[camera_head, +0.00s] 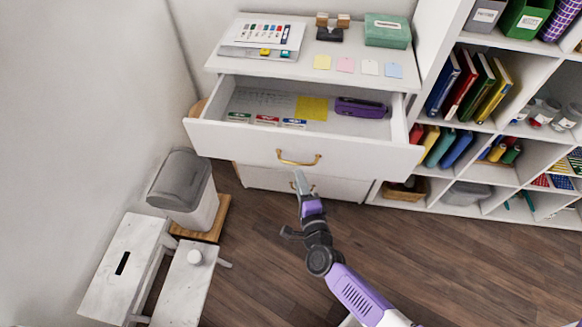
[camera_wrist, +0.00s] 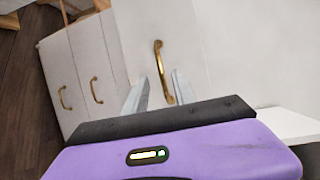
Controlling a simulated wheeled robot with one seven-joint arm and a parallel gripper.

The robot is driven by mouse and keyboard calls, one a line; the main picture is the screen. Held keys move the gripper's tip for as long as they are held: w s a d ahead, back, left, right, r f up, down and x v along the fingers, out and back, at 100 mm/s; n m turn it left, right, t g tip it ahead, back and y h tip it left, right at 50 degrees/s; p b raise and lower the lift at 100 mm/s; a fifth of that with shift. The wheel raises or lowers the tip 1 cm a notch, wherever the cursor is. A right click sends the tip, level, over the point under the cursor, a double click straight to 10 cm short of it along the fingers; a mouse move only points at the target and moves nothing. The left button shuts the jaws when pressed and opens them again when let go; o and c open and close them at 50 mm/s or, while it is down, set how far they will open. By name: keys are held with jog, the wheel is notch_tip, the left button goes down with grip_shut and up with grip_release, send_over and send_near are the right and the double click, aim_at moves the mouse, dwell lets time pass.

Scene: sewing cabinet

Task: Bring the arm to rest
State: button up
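My gripper (camera_head: 301,182) is in front of the white cabinet, just below the brass handle (camera_head: 298,158) of its pulled-out top drawer (camera_head: 235,139). In the wrist view, the two pale fingers of my gripper (camera_wrist: 158,92) stand apart, and a brass handle (camera_wrist: 161,70) shows in the gap between them. Whether the fingers touch the handle cannot be told. My purple and grey arm reaches up from the bottom of the head view.
The open drawer holds a purple case (camera_head: 361,107), a yellow sheet (camera_head: 312,108) and small packets. A bin (camera_head: 182,184) and white step stool (camera_head: 125,265) stand at the left. Shelves (camera_head: 508,92) stand at the right. The wooden floor (camera_head: 440,250) is clear at the lower right.

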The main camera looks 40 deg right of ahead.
dwell(0.3)
jog(key=s+a+r+n+t+y, duration=0.3)
jog(key=a+r+n, duration=0.2)
jog(key=r+n, duration=0.45)
jog(key=s+a+r+n+g+y, duration=0.1)
jog(key=s+a+r+n, duration=0.2)
jog(key=s+n, duration=0.2)
jog(key=s+a+r+n+g+y+b, duration=0.1)
jog(key=s+a+r+n+y, duration=0.1)
jog(key=s, duration=1)
jog(key=s+a+r+n+y, duration=0.2)
jog(key=s+a+r+n, duration=0.2)
jog(key=s+r+n, duration=0.2)
jog(key=shift+s+r+n+g, duration=0.2)
jog(key=shift+s+n+g, duration=0.2)
jog(key=shift+s+n, duration=0.8)
